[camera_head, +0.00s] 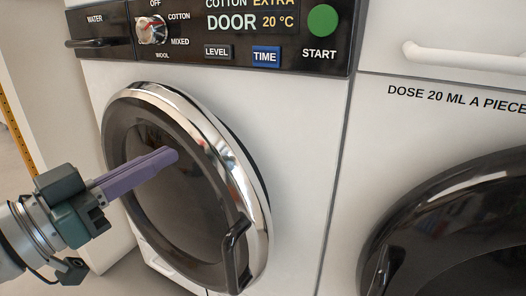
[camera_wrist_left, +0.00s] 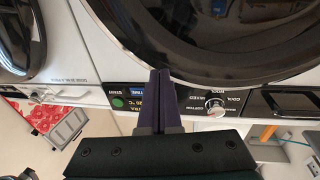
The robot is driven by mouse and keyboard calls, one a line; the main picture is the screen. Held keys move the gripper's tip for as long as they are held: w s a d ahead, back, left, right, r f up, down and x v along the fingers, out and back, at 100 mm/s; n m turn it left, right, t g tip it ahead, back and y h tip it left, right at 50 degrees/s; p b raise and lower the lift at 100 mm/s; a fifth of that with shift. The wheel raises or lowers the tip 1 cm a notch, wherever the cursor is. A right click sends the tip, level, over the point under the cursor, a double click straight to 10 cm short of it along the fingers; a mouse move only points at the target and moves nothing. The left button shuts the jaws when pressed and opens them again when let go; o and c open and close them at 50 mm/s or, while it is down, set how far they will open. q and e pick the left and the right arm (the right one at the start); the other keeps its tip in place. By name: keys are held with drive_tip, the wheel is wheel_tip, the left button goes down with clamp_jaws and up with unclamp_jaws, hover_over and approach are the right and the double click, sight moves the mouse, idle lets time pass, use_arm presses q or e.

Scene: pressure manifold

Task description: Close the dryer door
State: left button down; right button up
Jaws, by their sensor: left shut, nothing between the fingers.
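The dryer, a white machine with a black panel, has a round dark door (camera_head: 200,215) with a chrome ring and a black handle (camera_head: 235,258) at its lower right. A dark band shows behind the ring on the right side; I cannot tell whether the door is fully latched. My left gripper (camera_head: 172,156) is shut and empty, its purple fingers in front of the door's upper middle; contact is unclear. In the left wrist view, turned upside down, the shut fingers (camera_wrist_left: 164,75) overlap the edge of the dark door (camera_wrist_left: 210,30). My right gripper is not in view.
The panel shows "DOOR 20 °C" (camera_head: 253,20), a knob (camera_head: 151,30) and a green start button (camera_head: 322,20). A second white machine with a dark round door (camera_head: 450,235) and a white handle (camera_head: 465,59) stands close at the right.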

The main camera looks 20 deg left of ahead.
sight(191, 144)
use_arm(q)
drive_tip(key=shift+b+x, duration=0.4)
drive_tip(key=shift+x, duration=1.05)
drive_tip(key=w+y, duration=0.1)
drive_tip(key=w+d+n+y, duration=0.1)
drive_tip(key=w, duration=0.1)
drive_tip(key=shift+w, duration=0.2)
drive_tip(key=shift+s+a, duration=0.1)
drive_tip(key=shift+a, duration=0.05)
